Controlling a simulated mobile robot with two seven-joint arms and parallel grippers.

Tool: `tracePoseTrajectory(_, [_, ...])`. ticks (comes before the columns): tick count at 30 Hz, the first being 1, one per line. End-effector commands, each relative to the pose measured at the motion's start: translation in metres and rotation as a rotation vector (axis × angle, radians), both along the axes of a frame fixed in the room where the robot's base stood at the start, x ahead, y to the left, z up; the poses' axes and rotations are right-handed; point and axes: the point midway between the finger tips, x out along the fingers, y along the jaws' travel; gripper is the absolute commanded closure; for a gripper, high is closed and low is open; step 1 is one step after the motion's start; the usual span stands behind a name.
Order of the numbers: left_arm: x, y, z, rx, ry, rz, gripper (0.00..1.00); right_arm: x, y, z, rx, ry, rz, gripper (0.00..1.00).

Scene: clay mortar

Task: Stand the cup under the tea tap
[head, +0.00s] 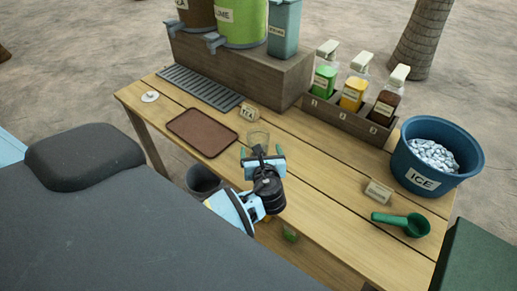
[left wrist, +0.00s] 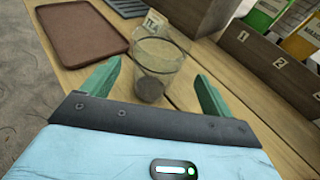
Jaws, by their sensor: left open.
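A clear cup (head: 258,137) stands upright on the wooden table, right of a brown tray and near a small TEA card (head: 249,112). It also shows in the left wrist view (left wrist: 163,58), with a dark patch at its bottom. My left gripper (head: 262,156) is open just in front of the cup. In the left wrist view its green fingers (left wrist: 157,88) flank the cup's lower part, with gaps on both sides. A brown dispenser (head: 200,14) with a grey tap (head: 184,29) stands at top left; its label is unreadable. My right gripper is not in view.
A green dispenser (head: 243,22) and a blue-grey one (head: 284,28) stand on a wooden box. A slatted drip tray (head: 200,87) lies before it. The brown tray (head: 203,131) is clear. Bottles, an ice bucket (head: 437,158) and a green scoop (head: 402,222) occupy the right.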

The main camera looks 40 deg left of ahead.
Motion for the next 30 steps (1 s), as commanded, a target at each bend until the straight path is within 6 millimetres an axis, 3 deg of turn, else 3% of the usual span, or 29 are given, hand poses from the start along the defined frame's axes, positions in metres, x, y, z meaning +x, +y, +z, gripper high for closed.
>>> tracePoseTrajectory(7, [0.007,0.008,-0.001,0.0,-0.001,0.0,0.14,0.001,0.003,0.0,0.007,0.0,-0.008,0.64])
tracePoseTrajectory(16, [0.034,0.035,-0.009,-0.002,0.001,0.0,0.14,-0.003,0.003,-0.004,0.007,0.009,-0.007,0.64])
tracePoseTrajectory(26, [0.039,0.038,-0.01,-0.002,-0.001,0.0,0.14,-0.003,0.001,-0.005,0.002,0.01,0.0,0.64])
tracePoseTrajectory(30, [0.039,0.038,-0.01,-0.002,0.0,0.001,0.31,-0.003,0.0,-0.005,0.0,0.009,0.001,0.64])
